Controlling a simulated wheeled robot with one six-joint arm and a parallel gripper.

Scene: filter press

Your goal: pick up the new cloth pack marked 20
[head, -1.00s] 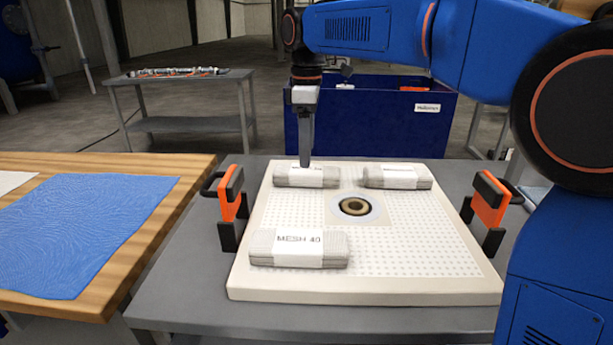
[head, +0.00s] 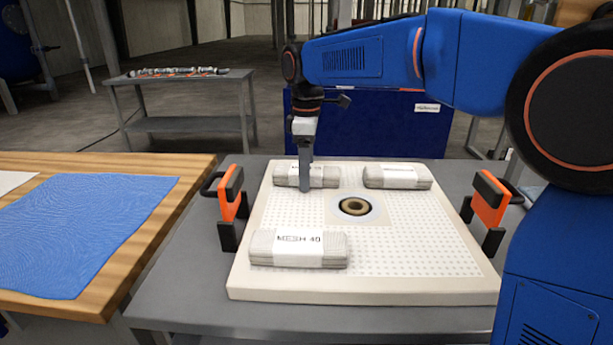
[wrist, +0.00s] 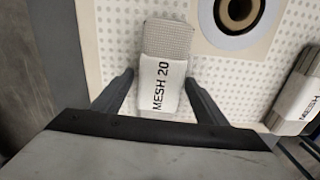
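The cloth pack marked MESH 20 (wrist: 165,75) is a grey folded pack with a white band. In the head view it is the back left pack (head: 287,175) on the white filter plate (head: 370,292), its label partly hidden by my gripper. My gripper (wrist: 160,85) is open, with one finger on each side of the pack in the wrist view. In the head view the gripper (head: 305,188) points down at the pack. I cannot tell whether the fingers touch it.
A pack marked MESH 40 (head: 300,249) lies front left on the plate, and another pack (head: 397,177) lies back right. A round centre hole (head: 354,206) sits between them. Orange-black handles (head: 232,207) flank the plate. A blue bin (head: 390,135) stands behind.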

